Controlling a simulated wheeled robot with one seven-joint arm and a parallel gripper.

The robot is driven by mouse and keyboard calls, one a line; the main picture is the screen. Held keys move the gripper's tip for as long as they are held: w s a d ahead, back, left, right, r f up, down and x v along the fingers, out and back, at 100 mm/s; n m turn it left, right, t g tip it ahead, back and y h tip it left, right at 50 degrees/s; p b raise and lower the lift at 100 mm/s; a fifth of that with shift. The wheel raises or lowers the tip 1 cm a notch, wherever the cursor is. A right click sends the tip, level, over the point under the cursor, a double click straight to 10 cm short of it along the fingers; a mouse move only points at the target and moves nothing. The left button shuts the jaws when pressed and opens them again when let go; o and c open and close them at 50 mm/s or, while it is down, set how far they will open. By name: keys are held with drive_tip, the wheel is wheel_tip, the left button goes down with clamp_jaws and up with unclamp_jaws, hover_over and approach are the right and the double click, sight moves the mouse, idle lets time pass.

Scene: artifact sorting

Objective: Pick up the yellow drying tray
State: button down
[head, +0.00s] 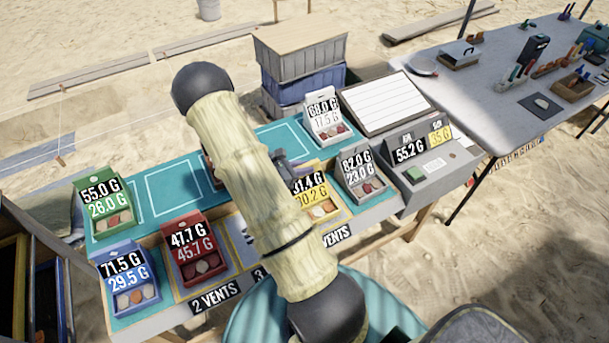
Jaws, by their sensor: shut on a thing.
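The yellow drying tray (322,210), with a label reading about 31.4 G and 30.2 G and several sherds in it, is just right of my arm in the head view. Its left part is hidden behind my arm. My gripper (283,166) shows only as a dark grey piece at the tray's back edge, mostly covered by the arm. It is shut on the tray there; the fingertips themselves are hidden. I cannot tell whether the tray is off the table.
Green (105,208), blue (128,281) and red (194,250) trays stand left. White (326,115) and grey (364,177) trays stand right, beside a grey scale (433,165). Stacked crates (300,68) are behind. Another tray is mostly hidden behind my arm. An outlined teal area (172,190) is clear.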

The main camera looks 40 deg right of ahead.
wheel_tip(320, 180, up, 10)
drive_tip(key=shift+f+b, duration=0.2)
drive_tip(key=shift+b, duration=0.2)
idle(0.8)
